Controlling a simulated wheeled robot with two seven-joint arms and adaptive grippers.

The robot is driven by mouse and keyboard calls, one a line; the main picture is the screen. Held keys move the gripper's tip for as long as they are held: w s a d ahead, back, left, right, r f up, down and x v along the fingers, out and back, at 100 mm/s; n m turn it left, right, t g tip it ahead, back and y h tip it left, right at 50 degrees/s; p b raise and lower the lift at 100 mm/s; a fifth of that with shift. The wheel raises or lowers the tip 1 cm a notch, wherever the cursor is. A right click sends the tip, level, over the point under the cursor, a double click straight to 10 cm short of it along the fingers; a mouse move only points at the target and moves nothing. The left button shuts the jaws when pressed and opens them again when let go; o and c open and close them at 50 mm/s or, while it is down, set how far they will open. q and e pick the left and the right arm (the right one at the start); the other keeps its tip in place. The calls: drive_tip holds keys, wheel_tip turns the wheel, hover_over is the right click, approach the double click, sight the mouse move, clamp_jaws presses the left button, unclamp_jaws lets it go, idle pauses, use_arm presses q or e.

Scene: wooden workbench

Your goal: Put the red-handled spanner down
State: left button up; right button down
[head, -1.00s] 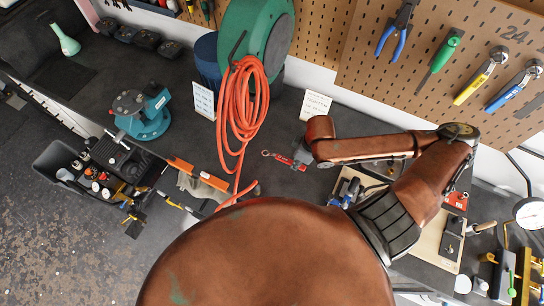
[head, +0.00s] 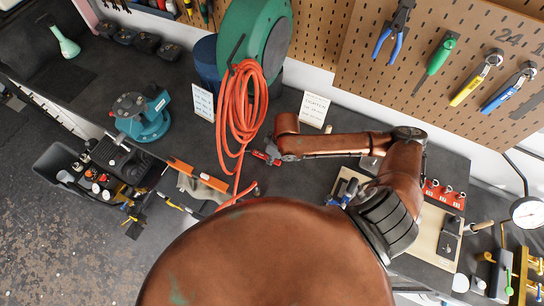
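The red-handled spanner (head: 262,156) is in the head view, just right of the orange hose, with its red handle against my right gripper (head: 272,153). My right gripper, on the copper arm from the right, appears shut on the handle; its fingers are small and partly hidden by the arm. The spanner's far end is hard to make out against the hose. I cannot tell the height of the spanner above the dark bench top (head: 300,184). My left gripper is not in view.
An orange hose (head: 240,110) hangs from a green reel (head: 252,35) close to the spanner. Two small cards (head: 314,109) stand at the back. A blue vise (head: 145,115) stands left. A red holder (head: 443,195) and a wooden board (head: 425,238) lie right.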

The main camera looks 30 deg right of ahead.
drive_tip(key=c, duration=1.8)
unclamp_jaws()
drive_tip(key=shift+f, duration=0.1)
drive_tip(key=shift+c, duration=0.2)
wheel_tip(320, 180, up, 12)
drive_tip(key=s+d, duration=0.1)
drive_tip(key=s, duration=0.1)
drive_tip(key=shift+d, duration=0.15)
